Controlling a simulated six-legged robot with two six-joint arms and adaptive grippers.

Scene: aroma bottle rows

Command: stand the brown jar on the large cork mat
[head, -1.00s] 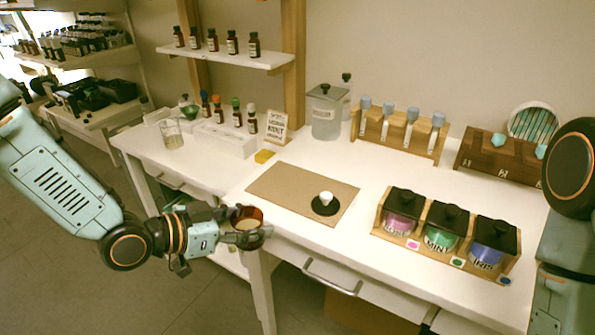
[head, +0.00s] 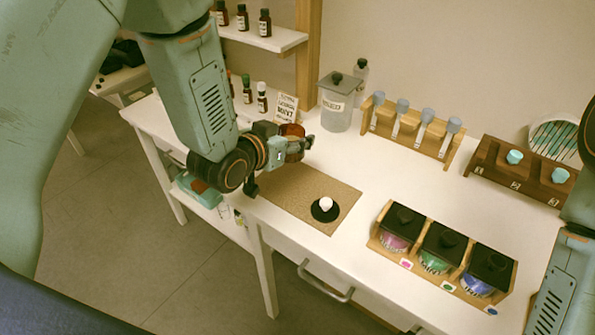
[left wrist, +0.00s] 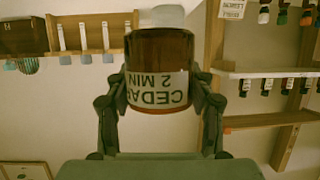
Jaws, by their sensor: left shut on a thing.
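The brown jar (head: 292,131) is amber glass. My left gripper (head: 300,144) is shut on it and holds it near the back left end of the large cork mat (head: 290,192); its exact height over the table cannot be told. In the left wrist view the jar (left wrist: 160,55) sits between both fingers (left wrist: 160,100), and its label reads CEDAR 2 MIN, upside down in the picture. The mat lies flat on the white table, partly hidden by my left arm. My right gripper is out of view; only part of the arm shows.
A black disc (head: 318,214) with a small white cup (head: 326,203) sits at the mat's front right. A wooden rack of lidded jars (head: 381,246) stands right of it. A lidded canister (head: 336,110) and a sign (head: 286,106) stand behind. The mat's middle is clear.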

